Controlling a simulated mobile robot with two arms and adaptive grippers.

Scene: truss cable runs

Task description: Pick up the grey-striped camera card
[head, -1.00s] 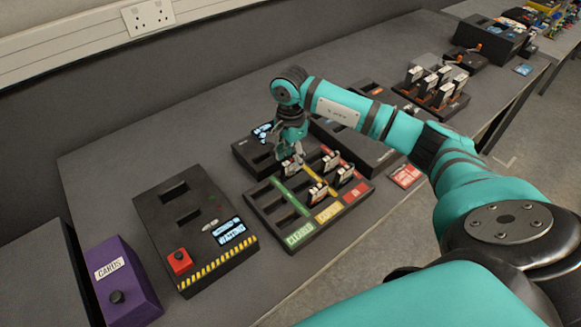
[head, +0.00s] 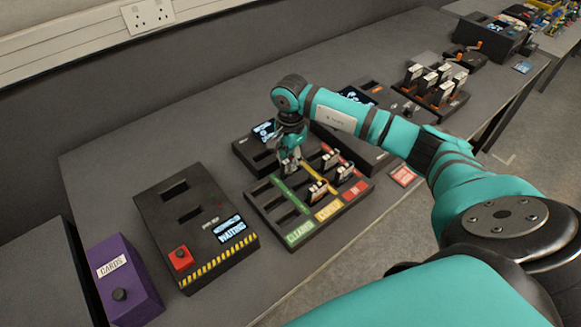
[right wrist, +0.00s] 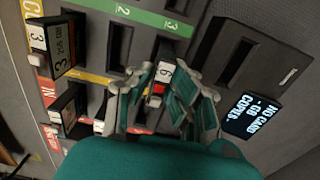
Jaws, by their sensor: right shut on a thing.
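In the right wrist view the gripper (right wrist: 164,92) is shut on a card (right wrist: 163,72) with a white label bearing a 6 or 9 and a red mark. The card is mostly hidden between the fingers, so I cannot tell its stripe colour or whether it is still in its slot. Several other cards stand in the tray, one (head: 317,190) near the front and one (head: 330,158) behind. My left gripper is not in view.
A black box with a red button (head: 181,258) and a lit screen stands left of the tray, beside a purple CARDS box (head: 120,290). A screened device (right wrist: 262,118) is close beside the gripper. A rack of cards (head: 435,92) stands at the back right.

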